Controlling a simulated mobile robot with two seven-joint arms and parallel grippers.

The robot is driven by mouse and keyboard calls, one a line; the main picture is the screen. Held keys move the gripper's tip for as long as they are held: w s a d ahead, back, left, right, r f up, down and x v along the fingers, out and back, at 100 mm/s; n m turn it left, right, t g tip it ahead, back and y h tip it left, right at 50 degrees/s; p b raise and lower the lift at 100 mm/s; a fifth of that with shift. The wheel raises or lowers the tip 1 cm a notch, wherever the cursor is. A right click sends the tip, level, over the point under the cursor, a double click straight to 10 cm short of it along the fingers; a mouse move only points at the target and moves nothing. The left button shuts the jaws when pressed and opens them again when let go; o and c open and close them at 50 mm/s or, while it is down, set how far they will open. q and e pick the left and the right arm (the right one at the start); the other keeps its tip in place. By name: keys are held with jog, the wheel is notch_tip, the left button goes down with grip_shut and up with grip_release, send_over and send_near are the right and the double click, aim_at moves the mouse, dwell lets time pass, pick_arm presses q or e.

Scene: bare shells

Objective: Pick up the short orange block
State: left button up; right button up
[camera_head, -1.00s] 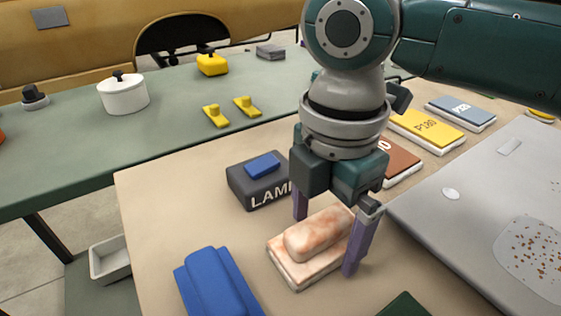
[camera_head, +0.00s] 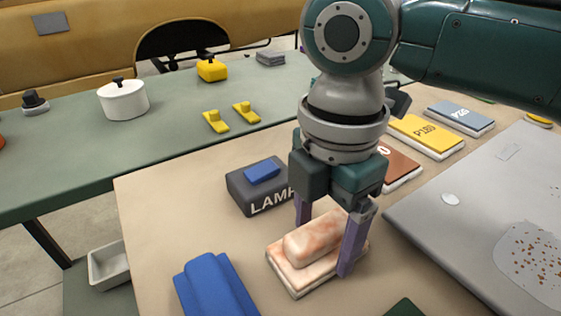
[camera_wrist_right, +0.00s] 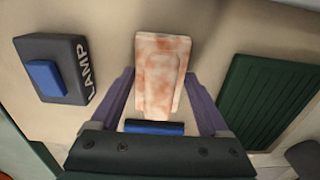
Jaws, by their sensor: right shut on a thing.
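The short orange block (camera_head: 318,236), pale and mottled pinkish orange with a raised bar on a flat base, rests on the beige table. It also shows in the right wrist view (camera_wrist_right: 160,62), lying lengthwise between the fingers. My right gripper (camera_head: 328,232) comes down from above with its purple fingers on either side of the raised bar, shut on it. The far finger is partly hidden behind the wrist and block. In the right wrist view my gripper (camera_wrist_right: 162,105) spans the block's near end. My left gripper is not seen.
A dark LAMP box (camera_head: 258,190) with a blue top piece stands at left. A long blue block (camera_head: 215,285) lies in front, a green item (camera_head: 405,307) at the bottom edge. A grey panel (camera_head: 480,215) and labelled blocks (camera_head: 426,135) lie right.

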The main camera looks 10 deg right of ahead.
aim_at(325, 225)
notch_tip(325, 225, up, 20)
jog(key=p, duration=0.4)
jog(key=shift+f, duration=0.1)
